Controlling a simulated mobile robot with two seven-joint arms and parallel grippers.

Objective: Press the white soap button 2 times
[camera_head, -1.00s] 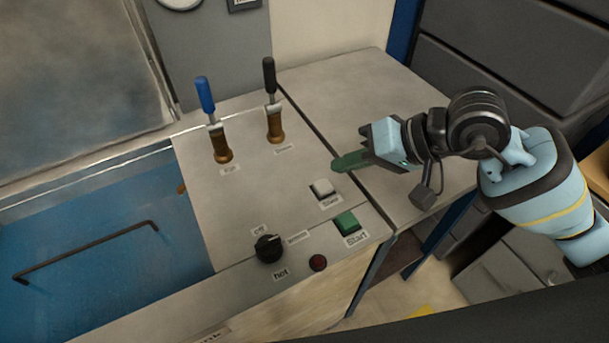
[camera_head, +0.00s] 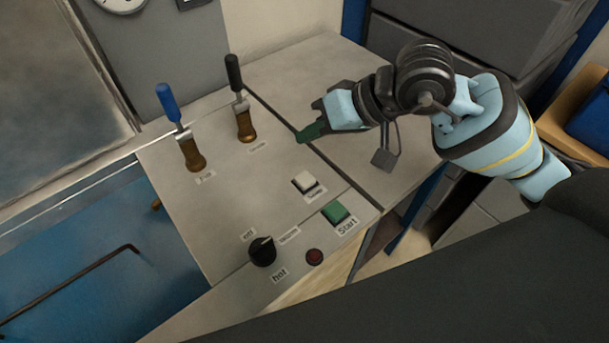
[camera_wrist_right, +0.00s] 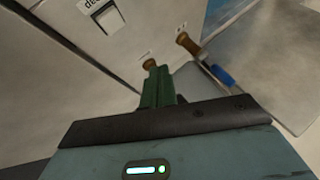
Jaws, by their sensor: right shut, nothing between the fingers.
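The white soap button (camera_head: 304,181) is a small pale square button on the grey panel, with a label at its front edge. My right gripper (camera_head: 302,135) comes in from the right and is shut and empty. Its green fingertips are over the panel, behind the white button in the head view and apart from it. My left gripper is not in view.
A green Start button (camera_head: 335,212) sits just in front of the white one. A black knob (camera_head: 263,251) and a red button (camera_head: 314,257) are nearer the front edge. A blue-handled lever (camera_head: 181,130) and a black-handled lever (camera_head: 240,100) stand upright at the back left.

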